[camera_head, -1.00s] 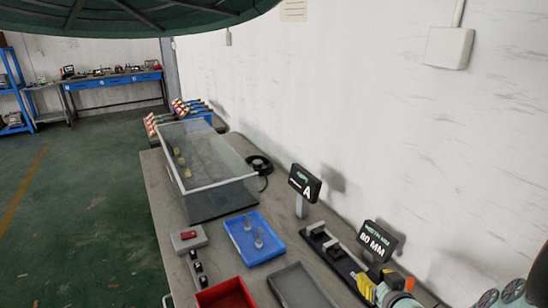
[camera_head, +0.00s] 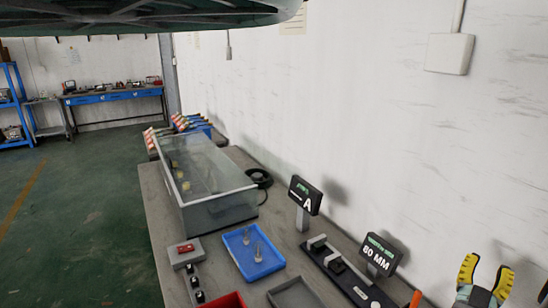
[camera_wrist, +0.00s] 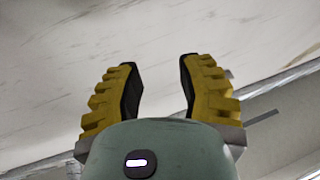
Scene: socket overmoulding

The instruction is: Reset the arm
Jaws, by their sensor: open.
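My gripper (camera_head: 485,275) is at the lower right of the head view, with its yellow fingers pointing up in front of the white wall. In the wrist view my gripper (camera_wrist: 160,85) shows two yellow fingers with dark inner pads, spread apart. Nothing is between them. Behind them are pale wall and ceiling surfaces. The gripper touches no object that I can see.
The workbench (camera_head: 165,225) carries a clear tank (camera_head: 205,180), a blue tray (camera_head: 245,262) with small clear parts, a red tray (camera_head: 225,301), a grey tray (camera_head: 295,293) and two displays (camera_head: 305,195), (camera_head: 380,254). The green floor (camera_head: 80,220) at left is clear.

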